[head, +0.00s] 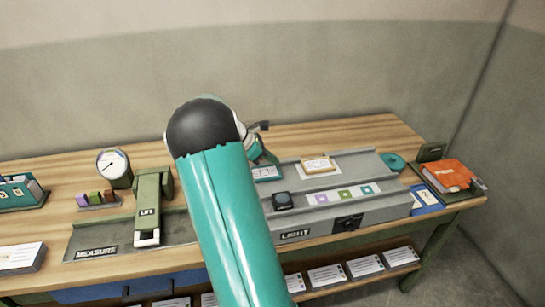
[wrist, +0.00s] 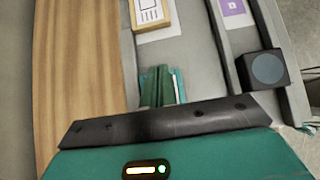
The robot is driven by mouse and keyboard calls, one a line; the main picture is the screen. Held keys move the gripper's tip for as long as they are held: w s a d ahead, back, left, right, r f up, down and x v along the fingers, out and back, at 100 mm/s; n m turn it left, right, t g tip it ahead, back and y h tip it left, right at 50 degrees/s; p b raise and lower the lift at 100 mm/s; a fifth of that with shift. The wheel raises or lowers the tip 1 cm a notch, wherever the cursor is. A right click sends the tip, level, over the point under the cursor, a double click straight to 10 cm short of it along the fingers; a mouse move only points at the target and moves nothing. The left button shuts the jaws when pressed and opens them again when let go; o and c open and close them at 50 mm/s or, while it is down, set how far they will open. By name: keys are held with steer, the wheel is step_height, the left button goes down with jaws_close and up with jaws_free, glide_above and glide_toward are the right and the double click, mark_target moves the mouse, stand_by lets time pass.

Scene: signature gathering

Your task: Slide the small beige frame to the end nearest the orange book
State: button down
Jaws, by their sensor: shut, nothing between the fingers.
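The small beige frame (head: 318,165) holds a white card and sits on the rear track of the grey LIGHT console (head: 375,210). In the wrist view the beige frame (wrist: 152,14) is at the top, cut off by the picture edge. The orange book (head: 450,175) lies at the right end of the table. My gripper (wrist: 162,88) is shut and empty, apart from the beige frame, over a teal-edged card (wrist: 179,84). In the head view my arm hides most of the gripper, and the teal card (head: 267,173) shows left of the beige frame.
A dark knob block (head: 283,201) stands on the console's front left; the wrist view shows it too (wrist: 264,69). A strip of coloured tiles (head: 343,194) lies in front of the track. Left are a green LIFT device (head: 150,200) and gauge (head: 113,166).

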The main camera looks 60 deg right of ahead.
mark_target(304, 170)
steer(key=x, duration=0.7)
steer(key=shift+f, duration=0.1)
steer(key=shift+s+d, duration=1.3)
steer(key=shift+d, duration=0.05)
steer(key=s+d, duration=1.3)
